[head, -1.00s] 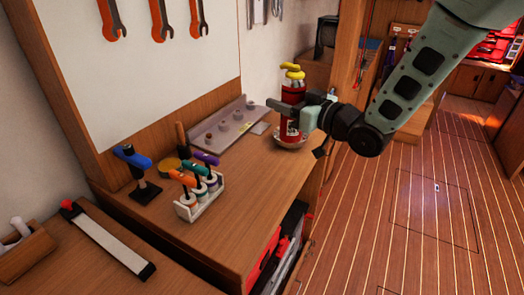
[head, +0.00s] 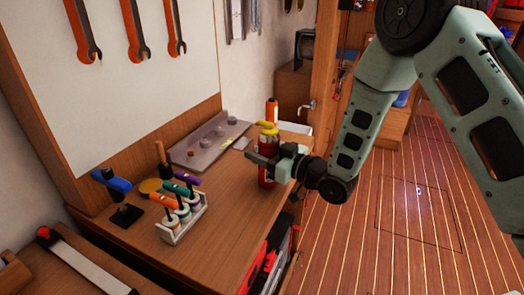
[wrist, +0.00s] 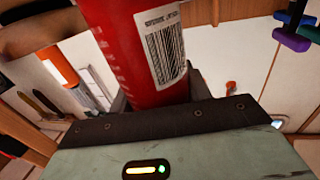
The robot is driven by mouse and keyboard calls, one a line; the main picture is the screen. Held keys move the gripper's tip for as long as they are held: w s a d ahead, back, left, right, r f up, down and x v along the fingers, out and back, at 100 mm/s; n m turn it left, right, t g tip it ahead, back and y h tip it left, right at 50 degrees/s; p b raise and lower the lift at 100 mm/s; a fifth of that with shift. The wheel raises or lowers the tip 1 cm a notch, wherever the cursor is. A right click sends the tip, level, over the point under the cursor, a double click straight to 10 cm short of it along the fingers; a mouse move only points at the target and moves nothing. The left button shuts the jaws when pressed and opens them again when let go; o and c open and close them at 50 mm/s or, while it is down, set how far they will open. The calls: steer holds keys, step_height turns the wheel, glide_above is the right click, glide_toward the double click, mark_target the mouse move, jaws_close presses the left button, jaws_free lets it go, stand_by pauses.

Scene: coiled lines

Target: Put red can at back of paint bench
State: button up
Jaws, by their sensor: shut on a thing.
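The red can (head: 267,174) has a yellow top and is held upright in my gripper (head: 264,163). In the head view it is at the right end of the wooden paint bench (head: 222,222), near the bench's open side. I cannot tell whether its base touches the bench top. My gripper is shut around the can's body and hides part of it. In the wrist view the red can (wrist: 130,45) shows a white barcode label and rises between the jaws; its ends are out of view.
A grey tray with round cups (head: 207,145) lies along the bench's back wall. A white rack of colored-handled tools (head: 182,220) and a blue-headed tool on a stand (head: 122,200) stand at left. An orange-topped bottle (head: 271,110) is behind the can. The bench's middle front is clear.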

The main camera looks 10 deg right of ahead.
steer(key=shift+f, duration=0.15)
steer(key=o, duration=1.2)
